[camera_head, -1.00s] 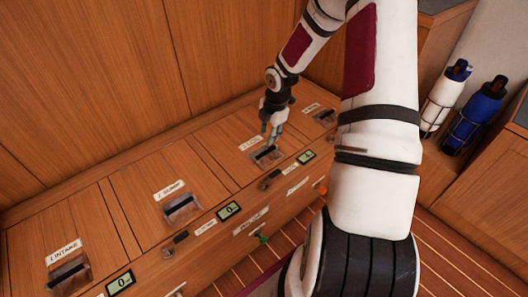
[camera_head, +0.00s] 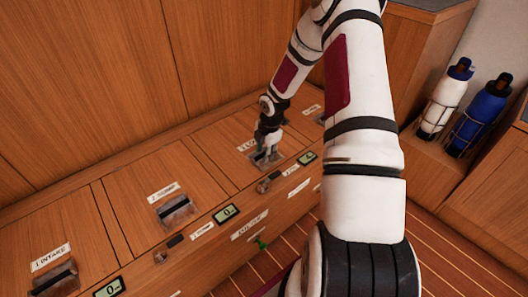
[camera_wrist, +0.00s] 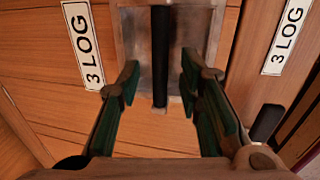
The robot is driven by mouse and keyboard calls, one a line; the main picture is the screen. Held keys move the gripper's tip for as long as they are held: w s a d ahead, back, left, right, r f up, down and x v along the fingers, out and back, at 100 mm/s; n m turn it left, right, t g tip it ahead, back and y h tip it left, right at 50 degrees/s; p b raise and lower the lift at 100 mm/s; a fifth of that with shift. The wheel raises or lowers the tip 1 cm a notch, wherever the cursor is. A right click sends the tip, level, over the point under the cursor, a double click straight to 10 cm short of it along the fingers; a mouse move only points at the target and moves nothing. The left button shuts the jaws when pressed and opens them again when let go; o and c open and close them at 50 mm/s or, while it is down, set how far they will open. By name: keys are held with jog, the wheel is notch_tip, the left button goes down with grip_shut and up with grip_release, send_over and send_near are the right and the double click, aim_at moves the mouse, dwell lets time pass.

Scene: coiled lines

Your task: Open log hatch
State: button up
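The log hatch (camera_head: 222,133) is a wooden panel in the bench top, lying flat and closed, labelled "3 LOG" (camera_wrist: 85,45) in the wrist view. Its recessed metal pull (camera_wrist: 132,40) has a dark bar (camera_wrist: 160,60) across it. My gripper (camera_wrist: 158,88) is open, with one green-padded finger on each side of the bar. Gaps show between the fingers and the bar. In the head view my gripper (camera_head: 265,152) points down at the pull and hides part of it and of its label.
The sump hatch (camera_head: 150,190) and intake hatch (camera_head: 60,240) lie closed to the left, with similar pulls. Small displays (camera_head: 226,213) and latches line the front edge. A white bottle (camera_head: 445,98) and a blue bottle (camera_head: 480,115) stand in racks at right. A wooden wall rises behind.

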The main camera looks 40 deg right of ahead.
grip_shut()
jog(key=shift+r, duration=0.15)
